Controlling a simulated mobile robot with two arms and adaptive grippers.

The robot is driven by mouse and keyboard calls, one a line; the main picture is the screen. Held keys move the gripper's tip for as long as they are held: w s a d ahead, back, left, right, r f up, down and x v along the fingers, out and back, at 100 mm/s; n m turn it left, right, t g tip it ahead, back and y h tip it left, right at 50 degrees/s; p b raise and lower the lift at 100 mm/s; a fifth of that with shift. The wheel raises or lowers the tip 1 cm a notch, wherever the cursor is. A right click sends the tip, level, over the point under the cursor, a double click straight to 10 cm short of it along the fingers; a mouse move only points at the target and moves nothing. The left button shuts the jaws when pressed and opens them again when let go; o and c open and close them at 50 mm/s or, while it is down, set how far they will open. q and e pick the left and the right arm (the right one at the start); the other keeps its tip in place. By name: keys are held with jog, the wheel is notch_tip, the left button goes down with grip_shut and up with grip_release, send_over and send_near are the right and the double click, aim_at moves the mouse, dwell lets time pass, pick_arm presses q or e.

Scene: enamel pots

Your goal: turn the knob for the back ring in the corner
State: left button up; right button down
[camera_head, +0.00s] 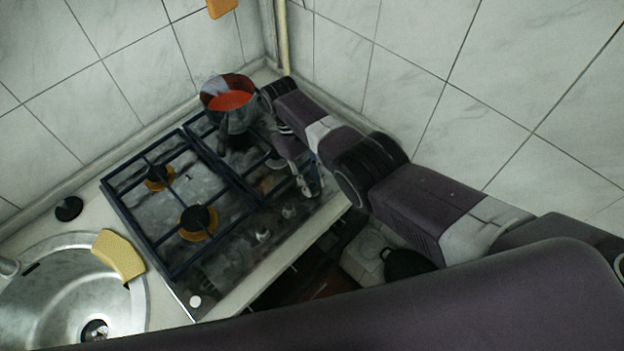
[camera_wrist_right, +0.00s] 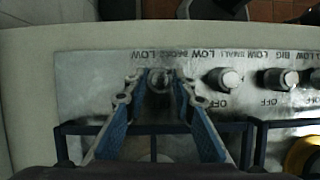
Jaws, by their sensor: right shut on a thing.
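The gas hob (camera_head: 225,255) has a row of knobs on its front panel. In the right wrist view an end knob (camera_wrist_right: 160,80) sits between the fingertips of my right gripper (camera_wrist_right: 160,84), which is shut on it. A pot with a red inside (camera_head: 230,100) stands at the back corner of the hob. My left gripper is not in view.
Black grates with yellow-rimmed burners (camera_head: 198,220) cover the hob. A sink (camera_head: 60,300) with a yellow sponge (camera_head: 119,255) on its edge lies to the left. Tiled walls (camera_head: 420,50) close the corner behind and to the right.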

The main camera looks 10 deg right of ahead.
jog(key=n+p, duration=0.1)
jog(key=n, duration=0.1)
jog(key=n+t+h+p, duration=0.1)
jog(key=n, duration=0.1)
jog(key=shift+s+a+r+n, duration=0.1)
jog(key=shift+a+r+n, duration=0.05)
jog(key=shift+n, duration=0.15)
jog(key=shift+n+t+h+p, duration=0.4)
jog(key=shift+n+t, duration=0.2)
jog(key=shift+n, duration=0.6)
jog(key=shift+s+n+t, duration=0.1)
jog(key=shift+n+t, duration=0.3)
jog(key=shift+n, duration=0.8)
jog(key=c, duration=1.6)
grip_release()
jog(key=shift+a, duration=0.1)
jog(key=s+v, duration=0.1)
jog(key=v, duration=1)
jog(key=shift+w+a+r, duration=0.25)
jog(key=shift+w+a, duration=0.05)
jog(key=shift+w, duration=0.2)
